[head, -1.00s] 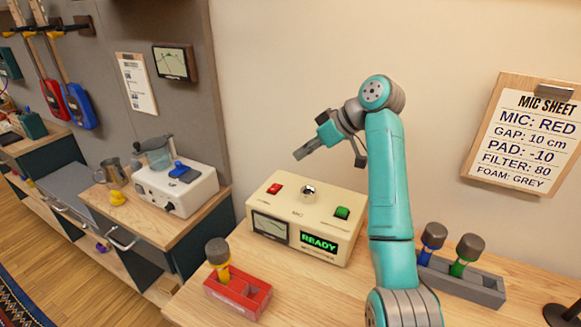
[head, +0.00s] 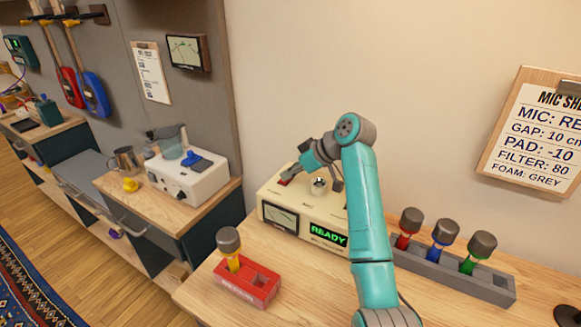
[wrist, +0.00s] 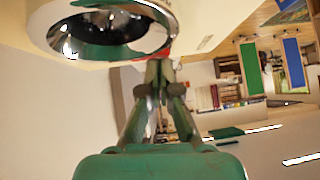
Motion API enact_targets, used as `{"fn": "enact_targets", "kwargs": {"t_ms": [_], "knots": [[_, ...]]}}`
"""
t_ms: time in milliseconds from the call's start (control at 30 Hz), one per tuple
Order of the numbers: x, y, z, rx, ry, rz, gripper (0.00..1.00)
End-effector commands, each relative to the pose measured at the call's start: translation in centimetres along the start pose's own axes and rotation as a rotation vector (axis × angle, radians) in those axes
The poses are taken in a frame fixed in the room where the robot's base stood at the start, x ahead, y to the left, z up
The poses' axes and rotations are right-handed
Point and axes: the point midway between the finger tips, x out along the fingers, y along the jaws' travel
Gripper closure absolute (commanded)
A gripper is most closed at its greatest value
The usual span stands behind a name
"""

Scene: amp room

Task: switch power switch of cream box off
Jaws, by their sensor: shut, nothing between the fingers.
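The cream box (head: 272,189) stands on the wooden table against the wall. Its front has a dial meter (head: 281,217) and a lit green READY display (head: 328,236). A chrome knob (head: 320,184) is on its top; it also fills the upper left of the wrist view (wrist: 105,30). My gripper (head: 287,179) is shut and empty, its tips down at the red switch (head: 284,183) on the box's top left. In the wrist view a bit of red shows just beyond the fingertips (wrist: 159,64). I cannot tell whether they touch. The box's top right is hidden behind my arm.
A red holder (head: 247,290) with a yellow-banded microphone stands in front of the box. A grey rack (head: 455,275) with red, blue and green-banded microphones is to the right. A white machine (head: 187,183) stands on the lower left counter.

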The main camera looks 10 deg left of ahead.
Motion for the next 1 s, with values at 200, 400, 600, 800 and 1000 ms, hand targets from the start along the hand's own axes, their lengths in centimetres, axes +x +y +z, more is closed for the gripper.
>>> {"fn": "enact_targets", "kwargs": {"t_ms": [200, 400, 600, 800, 1000], "knots": [[0.0, 0.0, 0.0, 0.0, 0.0, 0.0, 1.0], [0.4, -0.1, 0.4, -0.031, -0.001, 0.031, 1.0], [0.4, 0.0, 0.4, -0.036, -0.002, 0.036, 1.0], [0.4, 0.3, 0.4, -0.034, -0.003, 0.035, 1.0], [0.2, 1.1, 0.3, -0.033, -0.004, 0.036, 1.0]]}}
